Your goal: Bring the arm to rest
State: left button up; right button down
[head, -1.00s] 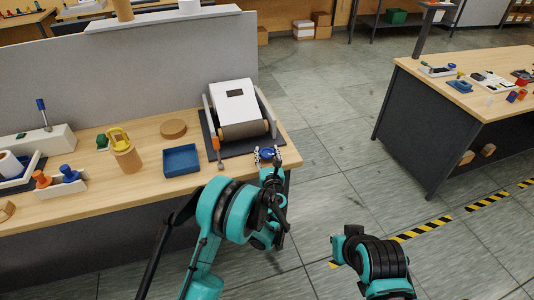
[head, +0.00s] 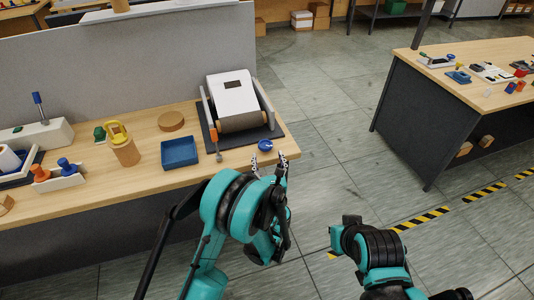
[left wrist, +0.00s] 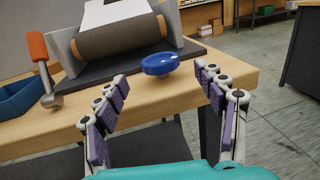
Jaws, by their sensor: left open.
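My left gripper (head: 269,163) is open and empty at the front right corner of the near wooden table (head: 110,187). It also shows in the left wrist view (left wrist: 165,105), its two purple-padded fingers spread wide apart. A round blue knob (head: 265,146) sits just beyond the fingertips near the table edge; in the left wrist view the blue knob (left wrist: 160,64) appears between and beyond the fingers, not gripped. My right arm is folded low at the right of the head view, and its gripper's fingers cannot be made out.
A white printer-like machine with a brown roller (head: 238,103) stands on a dark mat behind the knob. An orange-handled tool (head: 214,143) and a blue tray (head: 180,152) lie to its left. A second table (head: 470,85) stands at the right, with open floor between.

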dwell(0.4)
pick_arm(q)
jog(key=s+a+r+n+g+y, duration=0.1)
jog(key=s+a+r+n+g, duration=0.3)
jog(key=a+n, duration=0.45)
jog(key=s+a+r+n+g+y, duration=0.1)
jog(key=s+a+r+n+g, duration=0.1)
jog(key=s+a+r+n, duration=0.4)
jog(key=s+a+f+n+g+h, duration=0.1)
jog(key=s+a+n+g+h, duration=0.1)
jog(key=s+n, duration=0.8)
jog(key=s+a+f+n+g+h, duration=0.1)
jog(key=s+a+n+g+h, duration=0.1)
jog(key=s+n, duration=0.8)
jog(key=shift+s+g, duration=0.4)
jog(key=shift+s, duration=0.85)
jog(key=shift+a, duration=0.1)
